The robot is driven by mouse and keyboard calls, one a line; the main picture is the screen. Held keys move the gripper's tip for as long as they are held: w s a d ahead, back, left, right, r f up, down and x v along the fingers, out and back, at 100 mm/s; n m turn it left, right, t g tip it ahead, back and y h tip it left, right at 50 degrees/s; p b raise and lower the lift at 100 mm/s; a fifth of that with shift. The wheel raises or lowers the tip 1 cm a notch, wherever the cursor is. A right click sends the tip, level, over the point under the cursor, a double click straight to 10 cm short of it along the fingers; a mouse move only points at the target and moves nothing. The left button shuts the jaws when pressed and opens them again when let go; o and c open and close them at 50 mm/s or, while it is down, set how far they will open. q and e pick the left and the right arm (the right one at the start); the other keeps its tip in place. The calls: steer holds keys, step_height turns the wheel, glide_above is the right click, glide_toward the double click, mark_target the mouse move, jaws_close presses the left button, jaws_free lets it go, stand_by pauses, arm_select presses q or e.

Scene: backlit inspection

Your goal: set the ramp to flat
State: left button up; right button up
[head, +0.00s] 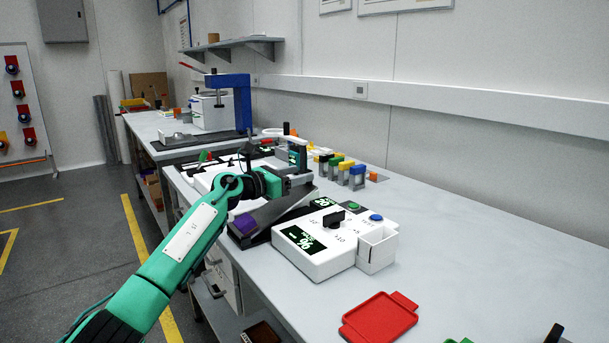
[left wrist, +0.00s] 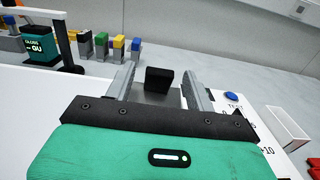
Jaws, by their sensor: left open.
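The ramp (head: 275,211) is a grey plate on a dark base beside the white meter box. It looks tilted, its low end near a purple block (head: 245,223) and its far right end higher. My left gripper (head: 303,183) is over the raised end of the ramp and partly hides it. In the left wrist view its fingers (left wrist: 162,88) are apart, with a black block (left wrist: 159,79) showing between them above a grey surface. I cannot tell whether the fingers touch it. My right gripper is not in view.
The white meter box (head: 318,258) with a black knob (head: 334,219), a blue button (head: 376,217) and an open white bin (head: 377,248) stands close on the right. A red tray (head: 379,318) lies in front. Several coloured blocks (head: 343,173) stand behind.

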mark_target(301, 173)
arm_select(q)
steer(key=shift+x, duration=1.45)
jaws_close()
